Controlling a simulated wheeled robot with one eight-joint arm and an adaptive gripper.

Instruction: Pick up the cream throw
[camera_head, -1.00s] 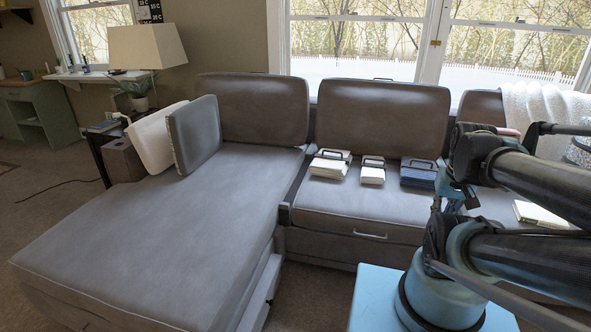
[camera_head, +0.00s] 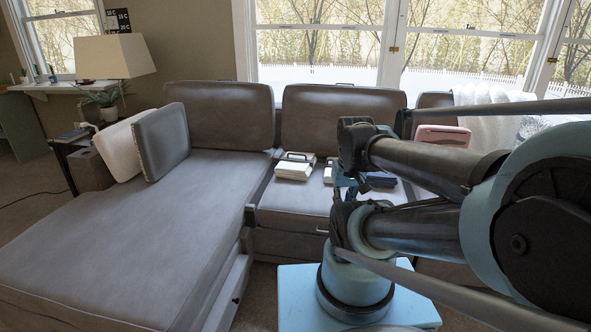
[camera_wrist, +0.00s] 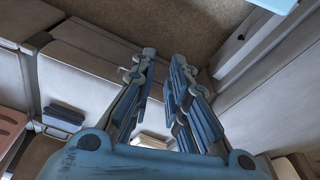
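A folded cream cloth with a dark handle, apparently a cream throw (camera_head: 293,169), lies on the middle sofa seat in the head view. A second cream folded piece (camera_head: 328,175) beside it is mostly hidden by my arm. In the wrist view a cream folded piece (camera_wrist: 152,140) shows between the bases of my fingers, partly covered by the palm; I cannot tell which one it is. My gripper (camera_wrist: 164,56) is open and empty, its two fingers apart above the sofa.
A navy folded piece (camera_head: 381,180) lies right of the cream ones, also in the wrist view (camera_wrist: 63,117). A pink item (camera_head: 442,136) and a white textured cover (camera_head: 490,100) are at the sofa's right. Two cushions stand on the chaise (camera_head: 110,235), which is otherwise clear.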

